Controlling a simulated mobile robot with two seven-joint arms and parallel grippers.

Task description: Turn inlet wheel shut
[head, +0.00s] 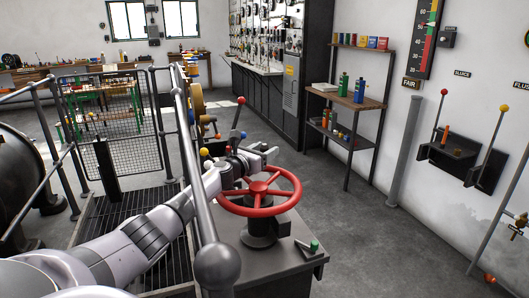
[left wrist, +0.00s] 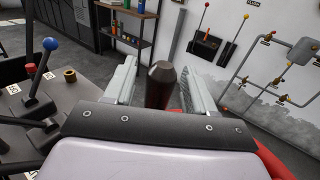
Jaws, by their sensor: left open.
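The red inlet wheel (head: 259,188) lies nearly flat on a dark pedestal at the corner of a grey bench. My left arm reaches in from the left, and my left gripper (head: 264,153) is at the far side of the wheel's rim. In the left wrist view its two fingers are open, with a dark brown tapered handle (left wrist: 160,84) standing between them. Gaps show beside the handle, so the fingers do not look closed on it. A bit of the red rim (left wrist: 275,160) shows at the lower right there. My right gripper is not in view.
Levers with a red knob (head: 241,101) and a blue knob (left wrist: 50,44) stand close by. A grey rail with a ball end (head: 217,264) runs beside my arm. The floor to the right is clear.

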